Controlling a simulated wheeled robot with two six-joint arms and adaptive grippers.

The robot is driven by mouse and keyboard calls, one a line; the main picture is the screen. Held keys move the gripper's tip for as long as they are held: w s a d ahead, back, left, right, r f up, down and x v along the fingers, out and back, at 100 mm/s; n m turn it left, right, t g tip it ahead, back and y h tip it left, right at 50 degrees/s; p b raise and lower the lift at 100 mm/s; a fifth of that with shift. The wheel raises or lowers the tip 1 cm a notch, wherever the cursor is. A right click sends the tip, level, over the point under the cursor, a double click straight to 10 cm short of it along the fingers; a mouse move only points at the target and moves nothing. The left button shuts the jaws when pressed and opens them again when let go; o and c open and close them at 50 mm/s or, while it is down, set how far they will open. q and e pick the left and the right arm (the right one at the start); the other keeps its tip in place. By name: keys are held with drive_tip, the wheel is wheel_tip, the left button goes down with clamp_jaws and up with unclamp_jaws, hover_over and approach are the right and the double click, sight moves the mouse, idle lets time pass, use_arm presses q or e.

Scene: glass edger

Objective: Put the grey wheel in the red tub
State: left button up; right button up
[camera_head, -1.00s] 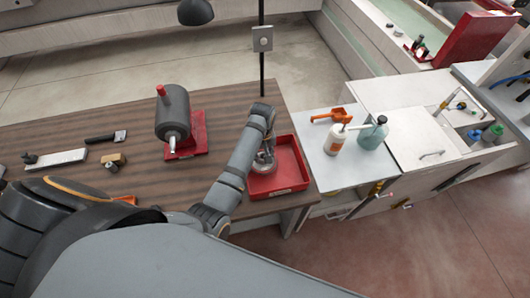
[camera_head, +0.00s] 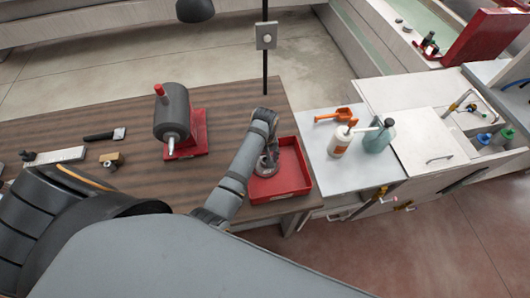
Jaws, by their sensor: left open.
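The red tub (camera_head: 296,168) sits on the wooden bench near its right end. My left arm reaches over the tub's left side. My left gripper (camera_head: 266,169) points down inside the tub's left part and is open. A small greyish shape shows low at its fingers, but it is too small and covered to tell whether it is the grey wheel or part of the gripper. I make out no grey wheel clearly anywhere else on the bench. My right gripper is not in view.
A grey motor on a red base (camera_head: 175,118) stands left of the tub. A white bottle (camera_head: 340,142), a teal bottle (camera_head: 379,139) and an orange scoop (camera_head: 336,116) stand on the counter at right. A brush (camera_head: 104,134) and small tools lie at left.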

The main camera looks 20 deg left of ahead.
use_arm(q)
wheel_tip(320, 180, up, 11)
idle(0.6)
drive_tip(key=shift+f, duration=0.1)
